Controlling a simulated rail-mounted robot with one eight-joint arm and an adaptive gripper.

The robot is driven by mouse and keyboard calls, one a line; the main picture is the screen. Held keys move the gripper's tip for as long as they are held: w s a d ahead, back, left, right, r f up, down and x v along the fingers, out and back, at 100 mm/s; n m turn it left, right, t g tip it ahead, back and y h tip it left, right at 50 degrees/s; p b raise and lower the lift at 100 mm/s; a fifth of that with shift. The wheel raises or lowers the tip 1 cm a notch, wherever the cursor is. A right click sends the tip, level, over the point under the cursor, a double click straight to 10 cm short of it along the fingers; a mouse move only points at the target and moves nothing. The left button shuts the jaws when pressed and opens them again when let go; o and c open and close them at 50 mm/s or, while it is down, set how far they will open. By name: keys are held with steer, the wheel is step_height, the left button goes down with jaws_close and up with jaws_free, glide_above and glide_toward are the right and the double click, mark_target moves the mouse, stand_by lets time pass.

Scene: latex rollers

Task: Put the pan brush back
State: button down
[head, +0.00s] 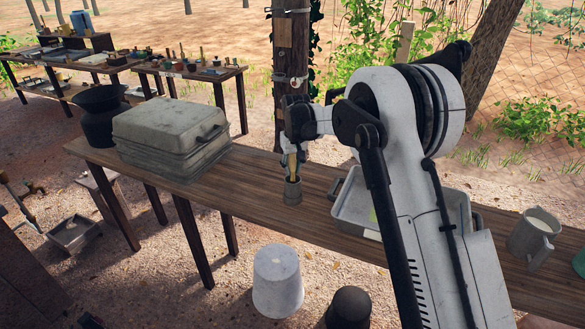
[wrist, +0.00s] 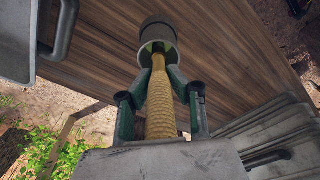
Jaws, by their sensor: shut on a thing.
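The pan brush (head: 291,173) shows as a yellow-tan, rope-textured handle, upright or nearly so. It also shows in the wrist view (wrist: 162,105). My gripper (head: 290,155) is shut on this handle, with its green fingers on either side in the wrist view (wrist: 158,88). The brush's far end is at the mouth of a small grey cup (head: 293,191), which stands on the wooden table and also shows in the wrist view (wrist: 157,32). That end is hidden by the cup's rim, and I cannot tell how deep it sits.
The wooden table (head: 240,190) is clear around the cup. Stacked grey trays (head: 172,137) and a dark pot (head: 102,115) are on the left. A grey tray (head: 352,208) and a mug (head: 533,237) are on the right. A white bucket (head: 277,280) stands on the ground in front.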

steer(key=shift+f, duration=0.2)
steer(key=c, duration=1.6)
jaws_free()
steer(key=shift+c, duration=0.2)
steer(key=shift+r, duration=0.15)
